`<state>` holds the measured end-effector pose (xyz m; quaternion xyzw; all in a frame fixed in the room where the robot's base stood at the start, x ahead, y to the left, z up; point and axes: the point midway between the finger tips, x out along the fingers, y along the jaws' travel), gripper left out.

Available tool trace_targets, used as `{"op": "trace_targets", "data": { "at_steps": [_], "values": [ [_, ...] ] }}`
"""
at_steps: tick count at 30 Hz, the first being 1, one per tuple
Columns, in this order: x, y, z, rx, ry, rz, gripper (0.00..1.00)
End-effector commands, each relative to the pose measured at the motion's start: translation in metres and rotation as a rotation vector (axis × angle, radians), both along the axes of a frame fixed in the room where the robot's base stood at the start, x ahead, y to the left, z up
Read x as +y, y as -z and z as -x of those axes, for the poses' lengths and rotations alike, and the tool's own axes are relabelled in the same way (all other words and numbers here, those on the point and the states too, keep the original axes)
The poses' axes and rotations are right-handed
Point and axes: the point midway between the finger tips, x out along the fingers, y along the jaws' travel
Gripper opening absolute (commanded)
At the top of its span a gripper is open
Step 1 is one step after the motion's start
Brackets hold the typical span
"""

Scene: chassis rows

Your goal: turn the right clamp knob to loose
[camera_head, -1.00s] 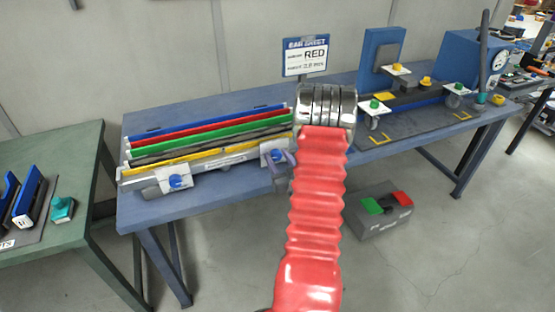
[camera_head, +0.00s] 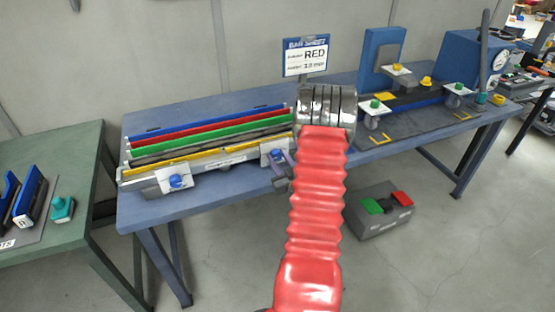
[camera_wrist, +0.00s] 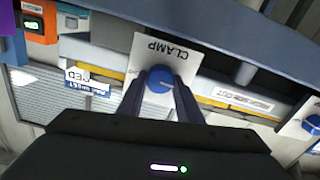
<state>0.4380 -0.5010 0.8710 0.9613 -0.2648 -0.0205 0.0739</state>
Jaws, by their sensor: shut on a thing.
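The right clamp knob is a round blue knob on a white plate; in the head view the knob (camera_head: 277,155) is at the right front end of the bar rack, partly covered by my fingers. In the wrist view the blue knob (camera_wrist: 159,79) sits on a white plate marked CLAMP (camera_wrist: 176,48), which appears upside down. My gripper (camera_wrist: 160,88) is shut on this knob, one dark finger on each side. The gripper also shows in the head view (camera_head: 284,166), largely hidden behind my red arm. I cannot make out the knob's turned position.
The left clamp knob (camera_head: 175,181) is on the rack's left end. Several coloured bars (camera_head: 210,130) lie behind the clamps on the blue bench (camera_head: 235,200). A grey box (camera_head: 380,222) is on the floor at right.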

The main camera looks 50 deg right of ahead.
Motion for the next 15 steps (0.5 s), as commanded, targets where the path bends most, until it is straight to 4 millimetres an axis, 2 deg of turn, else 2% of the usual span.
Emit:
{"op": "trace_targets", "data": {
  "at_steps": [11,12,15],
  "values": [
    [0.0029,0.0001,-0.0018,0.015,-0.007,0.025,0.10],
    [0.0029,0.0002,-0.0017,0.015,-0.007,0.025,0.34],
    [0.0026,0.0002,-0.0015,0.015,-0.006,0.025,0.41]
  ]
}}
